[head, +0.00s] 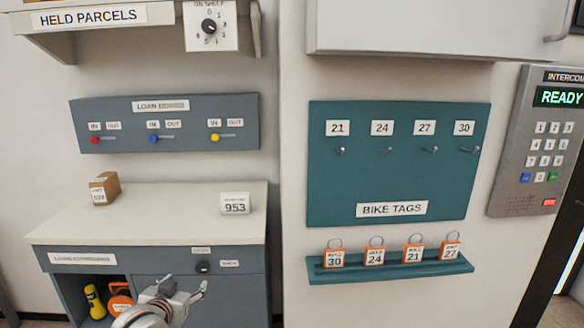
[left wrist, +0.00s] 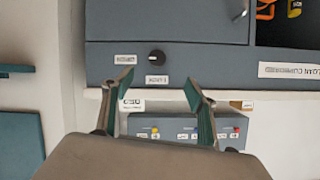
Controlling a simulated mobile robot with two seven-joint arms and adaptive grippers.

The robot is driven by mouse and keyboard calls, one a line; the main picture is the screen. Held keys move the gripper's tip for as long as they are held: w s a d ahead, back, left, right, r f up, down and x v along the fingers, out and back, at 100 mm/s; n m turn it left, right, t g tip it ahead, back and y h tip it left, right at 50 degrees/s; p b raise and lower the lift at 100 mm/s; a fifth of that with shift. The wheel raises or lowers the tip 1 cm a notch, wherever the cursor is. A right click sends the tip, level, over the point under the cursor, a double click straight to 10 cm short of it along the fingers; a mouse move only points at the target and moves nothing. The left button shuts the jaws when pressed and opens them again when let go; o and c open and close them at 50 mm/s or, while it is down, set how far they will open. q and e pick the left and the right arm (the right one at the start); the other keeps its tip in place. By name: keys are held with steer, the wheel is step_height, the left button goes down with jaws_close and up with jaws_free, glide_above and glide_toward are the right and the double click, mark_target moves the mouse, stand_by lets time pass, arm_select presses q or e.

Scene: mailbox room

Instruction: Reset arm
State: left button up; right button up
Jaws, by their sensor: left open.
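My left gripper (head: 181,290) is at the bottom of the head view, in front of the grey cabinet (head: 150,262) and below its counter top. Its two fingers are apart with nothing between them. In the left wrist view the left gripper (left wrist: 158,86) also shows open and empty, with the cabinet's black knob (left wrist: 157,57) beyond the fingertips. That view appears upside down. The knob also shows in the head view (head: 203,267), just above the gripper. Whether the fingers touch the cabinet I cannot tell. My right gripper is not in view.
Several orange tags sit on a teal ledge (head: 390,268) below the hook board (head: 400,180). An intercom (head: 535,140) is at right.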

arm_select(q)
steer(key=s+d+f+m+g+h, duration=0.1)
steer(key=s+d+f, duration=0.1)
steer(key=s+f, duration=0.6)
steer(key=s+d+f+m, duration=0.1)
steer(key=s+d+f, duration=0.1)
steer(key=s+f, duration=0.6)
steer(key=s+d+f+h, duration=0.1)
steer(key=s+f, duration=0.3)
steer(key=s, duration=0.5)
steer(key=s+d+f+g+h, duration=0.1)
steer(key=s+d+f, duration=0.2)
steer(key=s, duration=0.6)
steer(key=shift+d+f+m+g, duration=0.25)
steer(key=shift+f+m+g, duration=0.05)
steer(key=shift+f+m, duration=0.1)
